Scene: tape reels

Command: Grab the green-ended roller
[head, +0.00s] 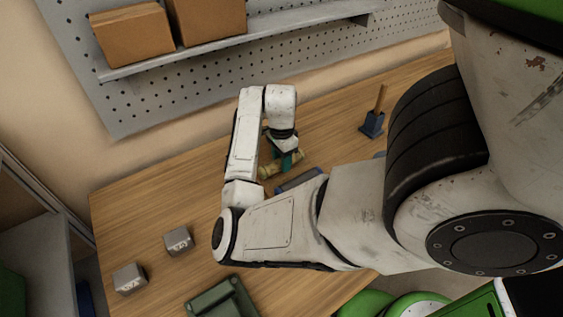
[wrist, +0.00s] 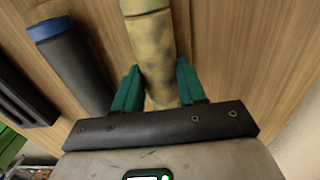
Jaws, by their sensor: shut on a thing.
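The green-ended roller (wrist: 152,45) has a mottled yellow-brown body and a dull green end at the top of the wrist view. In the head view the roller (head: 267,171) shows at my gripper, low over the wooden table. My gripper (wrist: 158,72) has teal fingers, one on each side of the roller's body, and is shut on it. It also shows in the head view (head: 287,160). The roller's near end is hidden behind the gripper's palm. I cannot tell if the roller touches the table.
A dark roller with a blue end (wrist: 72,62) lies close beside, left in the wrist view. A blue holder with an upright wooden peg (head: 373,122) stands to the right. Two grey blocks (head: 178,241) and a green tray (head: 222,298) are nearer. The table's left part (head: 150,195) is clear.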

